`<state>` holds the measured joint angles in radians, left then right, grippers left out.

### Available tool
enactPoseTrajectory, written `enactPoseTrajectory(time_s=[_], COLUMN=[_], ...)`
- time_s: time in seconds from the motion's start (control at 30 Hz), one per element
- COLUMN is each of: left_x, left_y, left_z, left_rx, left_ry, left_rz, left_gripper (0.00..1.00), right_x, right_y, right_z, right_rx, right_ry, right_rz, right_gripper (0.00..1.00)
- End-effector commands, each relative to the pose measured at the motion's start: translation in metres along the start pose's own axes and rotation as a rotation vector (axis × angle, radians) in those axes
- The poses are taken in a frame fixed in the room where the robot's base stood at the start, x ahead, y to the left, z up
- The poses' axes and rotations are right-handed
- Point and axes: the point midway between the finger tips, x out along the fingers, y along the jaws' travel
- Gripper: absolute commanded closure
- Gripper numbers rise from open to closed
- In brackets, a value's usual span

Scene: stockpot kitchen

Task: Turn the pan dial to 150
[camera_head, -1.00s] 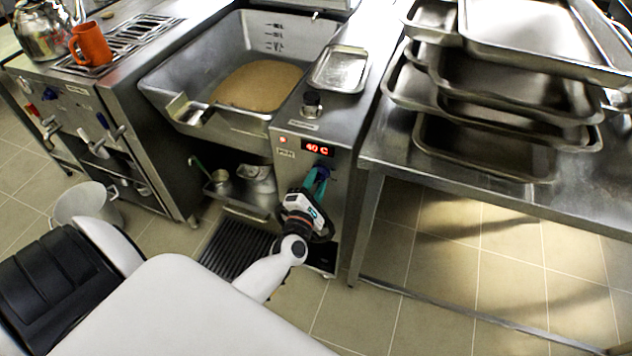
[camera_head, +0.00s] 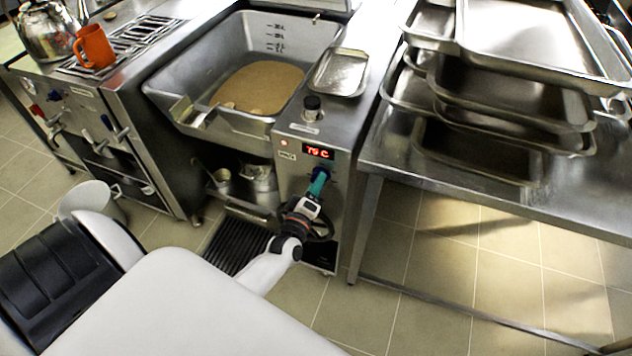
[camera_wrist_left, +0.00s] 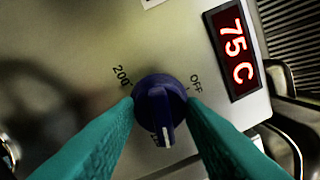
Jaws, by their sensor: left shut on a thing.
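The pan dial (camera_wrist_left: 157,108) is a dark blue knob on the steel front panel, with OFF and 200 marks showing around it in the left wrist view. The lower marks are partly hidden by the knob. My left gripper (camera_wrist_left: 160,112) has its teal fingers shut on the dial, one on each side. In the head view my left gripper (camera_head: 318,184) reaches the panel just below the display. The red display (camera_head: 318,152) reads 75 C, and it also shows in the left wrist view (camera_wrist_left: 233,50). My right gripper is not in view.
A table (camera_head: 400,165) with stacked steel trays (camera_head: 510,75) is close on the right. An orange mug (camera_head: 95,47) and a kettle (camera_head: 42,35) are at the upper left. Tiled floor is open below the table.

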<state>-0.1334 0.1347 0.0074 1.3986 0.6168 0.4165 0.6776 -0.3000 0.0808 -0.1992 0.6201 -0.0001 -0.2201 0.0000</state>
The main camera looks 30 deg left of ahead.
Motion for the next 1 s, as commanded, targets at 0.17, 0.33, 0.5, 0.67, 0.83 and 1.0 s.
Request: enactPoseTrajectory(time_s=[0.17,0.33,0.5,0.67,0.83,1.0], left_x=[0.0,0.0,0.0,0.0,-0.001,-0.001], left_y=[-0.001,-0.001,-0.001,-0.001,-0.001,0.0], left_z=[0.0,0.001,0.001,0.001,0.002,0.002], left_rx=[0.168,0.329,0.489,0.64,0.803,0.957], left_ry=[0.014,0.025,0.037,0.048,0.06,0.071], left_rz=[0.0,-0.002,-0.004,-0.006,-0.009,-0.01], left_gripper=[0.87,0.87,0.87,0.87,0.87,0.87], right_x=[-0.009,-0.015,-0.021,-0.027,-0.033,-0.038], right_y=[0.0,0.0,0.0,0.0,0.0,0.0], right_z=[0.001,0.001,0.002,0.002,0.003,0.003], right_rx=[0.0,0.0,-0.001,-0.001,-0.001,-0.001], right_ry=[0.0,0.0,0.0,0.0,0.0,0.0], right_rz=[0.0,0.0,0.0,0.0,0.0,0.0], right_gripper=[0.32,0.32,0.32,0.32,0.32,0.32])
